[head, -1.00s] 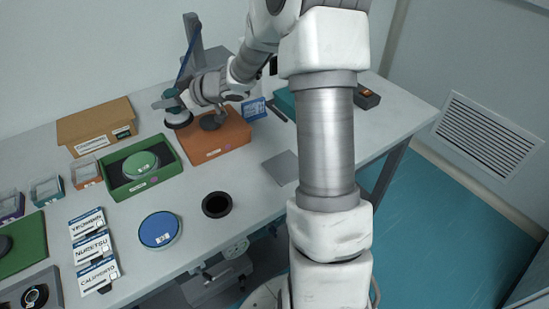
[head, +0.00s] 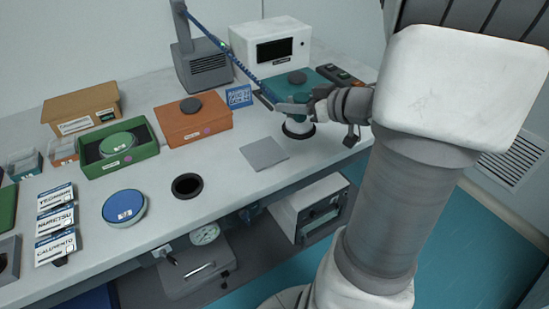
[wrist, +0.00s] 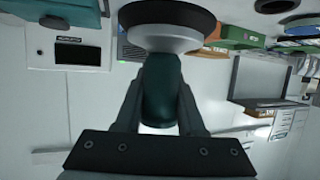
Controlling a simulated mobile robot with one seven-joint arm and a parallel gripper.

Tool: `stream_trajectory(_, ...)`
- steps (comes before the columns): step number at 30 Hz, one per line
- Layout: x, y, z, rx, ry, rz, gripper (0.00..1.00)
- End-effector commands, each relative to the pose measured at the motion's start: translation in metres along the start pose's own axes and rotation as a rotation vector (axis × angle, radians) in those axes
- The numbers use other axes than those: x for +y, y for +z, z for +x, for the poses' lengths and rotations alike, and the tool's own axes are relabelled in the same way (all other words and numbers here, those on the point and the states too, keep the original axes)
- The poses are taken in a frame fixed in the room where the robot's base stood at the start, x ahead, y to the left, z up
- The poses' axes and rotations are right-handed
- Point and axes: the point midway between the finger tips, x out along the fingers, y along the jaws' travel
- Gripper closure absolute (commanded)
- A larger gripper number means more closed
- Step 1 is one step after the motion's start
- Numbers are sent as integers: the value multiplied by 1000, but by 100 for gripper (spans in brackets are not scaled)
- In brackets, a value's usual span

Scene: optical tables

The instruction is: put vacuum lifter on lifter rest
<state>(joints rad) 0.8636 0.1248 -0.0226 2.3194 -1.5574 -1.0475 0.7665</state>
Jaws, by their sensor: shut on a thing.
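My gripper (head: 297,107) is shut on the vacuum lifter, at the back right of the table. The lifter has a teal handle (wrist: 161,88), a pale collar and a black round suction cup (head: 298,132) facing down. A blue hose (head: 228,49) runs from it to the post at the back. In the wrist view the handle sits between both fingers. I cannot tell whether the cup touches the table. No lifter rest is labelled; a black ring-shaped holder (head: 187,186), open at the top, stands at the table's front and may be it.
A teal box (head: 323,83) with a dark disc stands just behind the lifter. A grey square plate (head: 264,153) lies left of it. Further left are an orange box (head: 194,124), a green tray (head: 150,147) with a green disc, and a blue disc (head: 124,207). A white instrument (head: 306,40) stands behind.

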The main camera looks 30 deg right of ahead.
Motion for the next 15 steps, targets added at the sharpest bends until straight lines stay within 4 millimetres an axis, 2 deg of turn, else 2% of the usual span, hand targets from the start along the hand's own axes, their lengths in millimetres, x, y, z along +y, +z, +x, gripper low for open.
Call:
stream_trajectory(4, 0, 6, -11, 0, 18, 5, 100)
stream_trajectory(7, -2, 10, -3, 1, 18, 7, 100)
stream_trajectory(11, -9, 17, 26, 0, 16, 8, 100)
stream_trajectory(15, -17, 24, 63, 0, 16, 7, 100)
